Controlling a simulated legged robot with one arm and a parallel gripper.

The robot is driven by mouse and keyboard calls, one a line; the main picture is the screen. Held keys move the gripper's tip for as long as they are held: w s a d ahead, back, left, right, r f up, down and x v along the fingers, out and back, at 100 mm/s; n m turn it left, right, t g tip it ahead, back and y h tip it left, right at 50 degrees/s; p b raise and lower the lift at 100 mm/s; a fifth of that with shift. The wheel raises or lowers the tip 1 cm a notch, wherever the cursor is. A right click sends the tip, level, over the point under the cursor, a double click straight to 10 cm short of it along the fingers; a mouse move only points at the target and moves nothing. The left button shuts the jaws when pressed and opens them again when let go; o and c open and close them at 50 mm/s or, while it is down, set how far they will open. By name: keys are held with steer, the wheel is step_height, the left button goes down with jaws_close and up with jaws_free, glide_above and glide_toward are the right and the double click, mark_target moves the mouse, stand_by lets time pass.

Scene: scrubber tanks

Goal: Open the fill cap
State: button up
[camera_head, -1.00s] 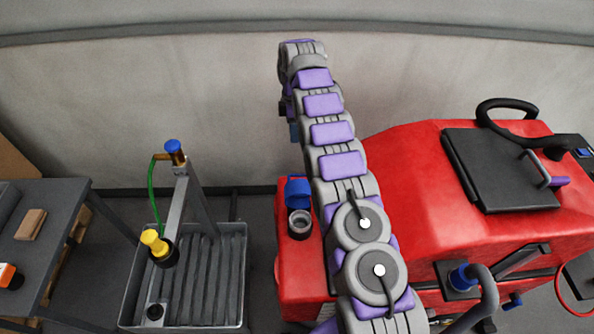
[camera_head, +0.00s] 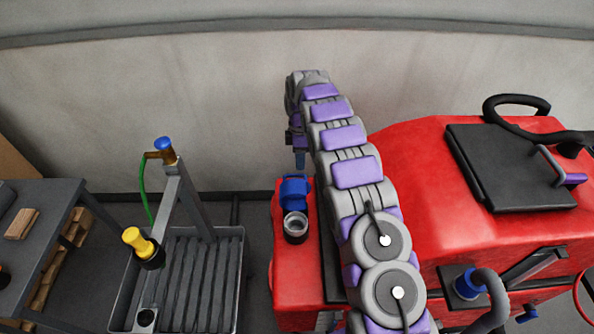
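The blue fill cap (camera_head: 295,192) stands raised behind the filler neck on the left end of the red scrubber tank (camera_head: 410,165). The round mouth of the filler neck (camera_head: 296,222) is uncovered, with a pale ring inside a dark collar. My arm reaches up and away from the lower right, over the tank. My gripper (camera_head: 299,158) hangs at its far end, just above and behind the cap in the picture. A gap shows between them. Only a small part of the gripper shows, so its opening cannot be made out.
To the left is a grey ribbed basin (camera_head: 190,285) with a post, green hose and yellow-topped fitting (camera_head: 138,242). A dark table (camera_head: 45,215) stands at far left. A black lid (camera_head: 510,165) and black hose lie on the tank's right. A wall is behind.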

steer(key=a+f, duration=0.2)
steer(key=f, duration=0.1)
steer(key=a+f, duration=0.1)
steer(key=f, duration=0.1)
steer(key=shift+s+a, duration=0.2)
steer(key=shift+s, duration=0.2)
steer(key=shift+d+r, duration=0.15)
steer(key=shift+d, duration=1.05)
steer(key=shift+c, duration=0.7)
steer(key=shift+d, duration=0.3)
steer(key=shift+c, duration=0.6)
steer(key=shift+a, duration=0.25)
steer(key=c, duration=0.3)
steer(key=shift+a, duration=0.75)
jaws_close()
steer(key=shift+d, duration=0.3)
